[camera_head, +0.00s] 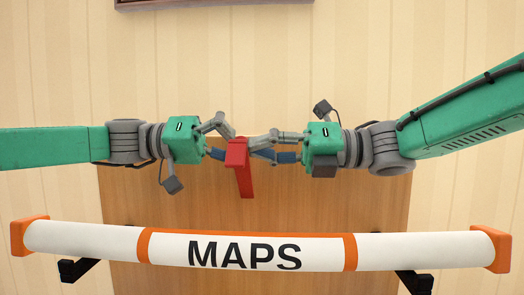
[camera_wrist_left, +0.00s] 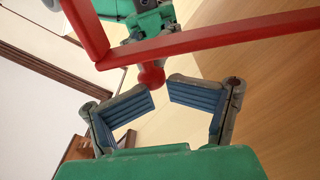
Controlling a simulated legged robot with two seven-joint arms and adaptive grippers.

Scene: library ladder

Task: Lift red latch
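The red latch (camera_head: 243,170) is in the middle of the head view, in front of the wooden panel, with a block-like upper end and a bar running down. In the left wrist view its red bar (camera_wrist_left: 220,38) crosses the top, with a rounded red knob (camera_wrist_left: 151,73) just beyond my fingertips. My left gripper (camera_head: 222,138) is at the latch's left side; in the wrist view its blue-padded fingers (camera_wrist_left: 161,94) are apart with nothing between them. My right gripper (camera_head: 262,146) is close at the latch's right side. Whether it touches or grips the latch is unclear.
A white tube marked MAPS (camera_head: 320,252) with orange bands and ends lies across the front on black brackets (camera_head: 78,269), below both arms. The wooden panel (camera_head: 350,210) stands behind. A dark frame edge (camera_head: 200,3) shows at the top of the striped wall.

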